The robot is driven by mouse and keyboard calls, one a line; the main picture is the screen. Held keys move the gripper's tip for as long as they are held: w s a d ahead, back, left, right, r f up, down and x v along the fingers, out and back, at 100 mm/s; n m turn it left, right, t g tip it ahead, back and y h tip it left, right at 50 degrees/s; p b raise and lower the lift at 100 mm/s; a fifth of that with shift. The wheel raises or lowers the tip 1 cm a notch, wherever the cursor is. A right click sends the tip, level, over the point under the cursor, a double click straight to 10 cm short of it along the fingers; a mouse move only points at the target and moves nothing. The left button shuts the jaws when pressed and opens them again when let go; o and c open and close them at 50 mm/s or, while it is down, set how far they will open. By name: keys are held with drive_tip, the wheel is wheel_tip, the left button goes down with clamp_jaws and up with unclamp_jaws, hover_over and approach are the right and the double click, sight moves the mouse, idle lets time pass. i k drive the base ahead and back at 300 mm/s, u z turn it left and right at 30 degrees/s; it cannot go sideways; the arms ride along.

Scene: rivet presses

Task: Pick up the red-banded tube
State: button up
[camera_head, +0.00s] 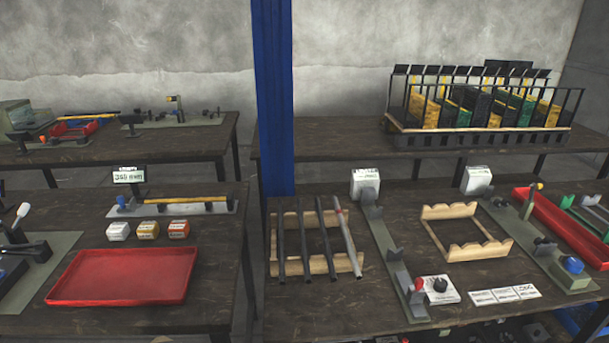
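The red-banded tube (347,241) is a light grey tube with a red band near its far end. It lies on a wooden notched rack (291,268) on the right front table, running from back to front. It is the rightmost tube on the rack, beside three dark tubes (304,242) and apart from them. My gripper is not in view.
A green-grey fixture strip (391,262) stands close to the right of the rack. An empty wooden rack (468,251) is further right. A blue post (275,100) rises behind the tubes. A red tray (125,277) lies on the left table (210,318).

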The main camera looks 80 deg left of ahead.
sight(353, 258)
drive_tip(key=k, duration=0.6)
drive_tip(key=u, duration=2.45)
drive_tip(key=i, duration=0.5)
drive_tip(key=z, duration=0.05)
